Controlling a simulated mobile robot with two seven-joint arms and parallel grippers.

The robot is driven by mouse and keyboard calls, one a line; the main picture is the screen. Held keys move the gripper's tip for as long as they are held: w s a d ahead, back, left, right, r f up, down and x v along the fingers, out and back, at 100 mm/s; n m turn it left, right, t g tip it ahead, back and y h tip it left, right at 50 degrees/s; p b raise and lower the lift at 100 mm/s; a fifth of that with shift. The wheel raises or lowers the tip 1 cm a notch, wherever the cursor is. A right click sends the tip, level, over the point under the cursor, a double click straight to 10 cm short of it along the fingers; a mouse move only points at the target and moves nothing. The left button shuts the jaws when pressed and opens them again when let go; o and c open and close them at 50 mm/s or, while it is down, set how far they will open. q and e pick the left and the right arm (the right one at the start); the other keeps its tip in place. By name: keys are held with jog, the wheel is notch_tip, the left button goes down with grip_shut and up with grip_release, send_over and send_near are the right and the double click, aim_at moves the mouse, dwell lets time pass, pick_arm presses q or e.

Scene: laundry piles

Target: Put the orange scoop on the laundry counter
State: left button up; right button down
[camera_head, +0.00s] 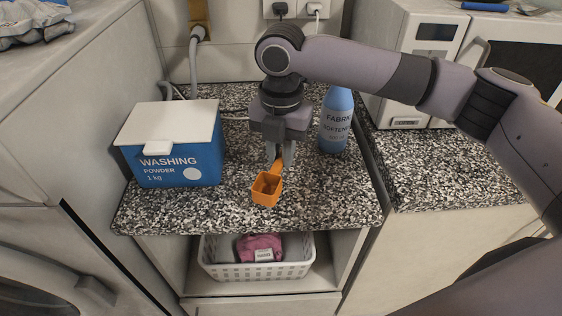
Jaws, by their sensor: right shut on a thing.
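The orange scoop (266,189) has a square cup and a short handle. My right gripper (280,156) points down over the speckled laundry counter (312,207) and is shut on the scoop's handle. The cup hangs toward the front part of the counter. I cannot tell whether the scoop touches the counter or is just above it. My left gripper is not in view.
A blue washing powder box (180,165) with a white lid stands left of the scoop. A blue fabric softener bottle (335,121) stands to the right, behind it. A white basket (257,271) with a pink cloth (260,246) sits on the shelf below.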

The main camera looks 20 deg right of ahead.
aim_at(281, 157)
jog(key=shift+f, duration=1.45)
jog(key=c, duration=1.1)
grip_release()
jog(key=shift+f, duration=0.1)
notch_tip(281, 157, up, 12)
jog(key=shift+r, duration=0.15)
